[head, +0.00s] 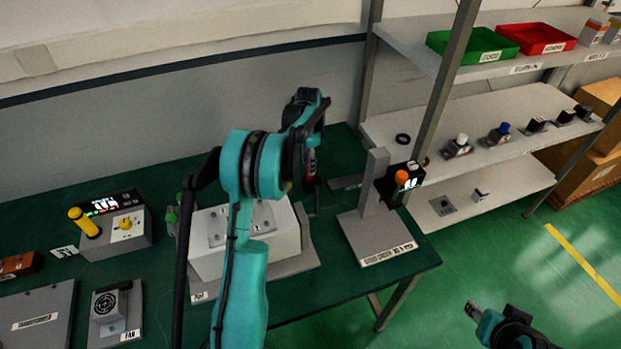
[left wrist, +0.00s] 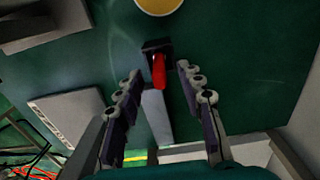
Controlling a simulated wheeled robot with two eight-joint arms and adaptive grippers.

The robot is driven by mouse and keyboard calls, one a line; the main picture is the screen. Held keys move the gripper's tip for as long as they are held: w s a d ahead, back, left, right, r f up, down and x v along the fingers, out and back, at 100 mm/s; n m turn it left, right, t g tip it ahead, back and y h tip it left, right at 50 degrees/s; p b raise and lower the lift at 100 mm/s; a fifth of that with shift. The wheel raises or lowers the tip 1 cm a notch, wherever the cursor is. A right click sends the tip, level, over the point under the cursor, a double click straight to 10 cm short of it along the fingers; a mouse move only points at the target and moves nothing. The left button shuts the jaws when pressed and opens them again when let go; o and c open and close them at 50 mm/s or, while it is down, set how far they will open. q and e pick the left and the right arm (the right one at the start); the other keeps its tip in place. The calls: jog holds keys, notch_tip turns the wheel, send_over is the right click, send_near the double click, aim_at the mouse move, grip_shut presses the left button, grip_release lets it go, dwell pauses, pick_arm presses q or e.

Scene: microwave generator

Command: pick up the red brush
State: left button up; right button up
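The red brush (left wrist: 159,72) stands on the green table in the left wrist view, its red part in front of a dark block-like part. It shows in the head view as a small red piece (head: 311,166) just below my left gripper (head: 305,152), partly covered by it. In the left wrist view my left gripper (left wrist: 160,76) is open, with one finger on each side of the brush and a gap to both. My right gripper (head: 473,311) is at the lower right of the head view, away from the table; its finger opening is too small to tell.
A grey box (head: 275,228) stands under my left arm. A grey stand with an orange knob (head: 401,177) is right of the brush. A shelf (head: 470,150) with several small devices is further right. Yellow-handled equipment (head: 84,222) is at left.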

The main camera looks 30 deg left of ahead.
aim_at(310, 182)
pick_arm(q)
notch_tip(310, 182, down, 4)
jog(key=shift+w+d+f+b, duration=0.1)
jog(key=shift+b, duration=0.35)
grip_shut()
pick_arm(e)
jog(key=shift+f, duration=0.6)
pick_arm(q)
jog(key=shift+r, duration=0.2)
